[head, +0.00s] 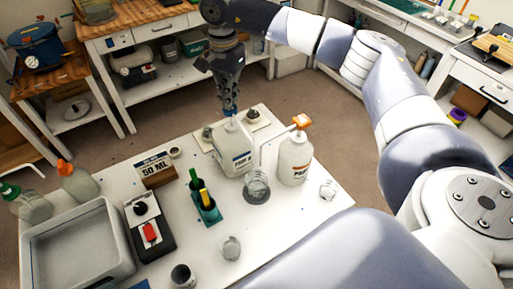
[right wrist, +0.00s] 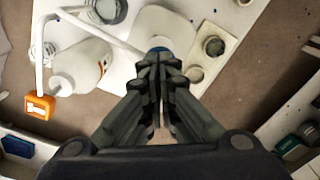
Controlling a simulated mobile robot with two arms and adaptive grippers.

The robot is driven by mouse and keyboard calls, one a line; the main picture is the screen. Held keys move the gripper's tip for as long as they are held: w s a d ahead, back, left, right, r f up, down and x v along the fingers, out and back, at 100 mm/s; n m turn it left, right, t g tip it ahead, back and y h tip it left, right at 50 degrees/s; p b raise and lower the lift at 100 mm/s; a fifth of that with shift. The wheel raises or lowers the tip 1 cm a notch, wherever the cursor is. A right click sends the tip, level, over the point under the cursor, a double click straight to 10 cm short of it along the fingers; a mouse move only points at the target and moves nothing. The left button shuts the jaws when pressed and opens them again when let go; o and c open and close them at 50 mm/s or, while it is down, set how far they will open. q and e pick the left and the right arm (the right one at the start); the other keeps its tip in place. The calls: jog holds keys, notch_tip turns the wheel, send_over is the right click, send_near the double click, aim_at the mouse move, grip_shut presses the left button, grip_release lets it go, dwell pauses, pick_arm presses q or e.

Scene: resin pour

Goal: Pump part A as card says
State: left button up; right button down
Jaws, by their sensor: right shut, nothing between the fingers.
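A white jug with a blue-lettered label (head: 230,160) stands near the far edge of the white table; the lettering is too small to read surely. My right gripper (head: 231,110) points down, shut and empty, at the jug's top. In the right wrist view, its fingertips (right wrist: 162,62) lie over the jug's blue collar (right wrist: 158,50); I cannot tell whether they touch the pump. The orange-headed pump bottle (head: 294,162) stands to the right. A clear cup (head: 256,181) stands in front, near both spouts. The card (head: 153,163) reads "50 ML". My left gripper is out of view.
A grey tray (head: 77,225), a black device with a red part (head: 149,228), a teal holder (head: 207,212) and small cups (head: 183,274) occupy the table's left and front. Smaller bottles (head: 80,182) stand at the far left.

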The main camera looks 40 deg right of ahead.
notch_tip(320, 180, up, 6)
jog(key=p, duration=0.3)
jog(key=shift+p, duration=0.3)
jog(key=shift+f, duration=0.1)
jog(key=shift+s, duration=0.1)
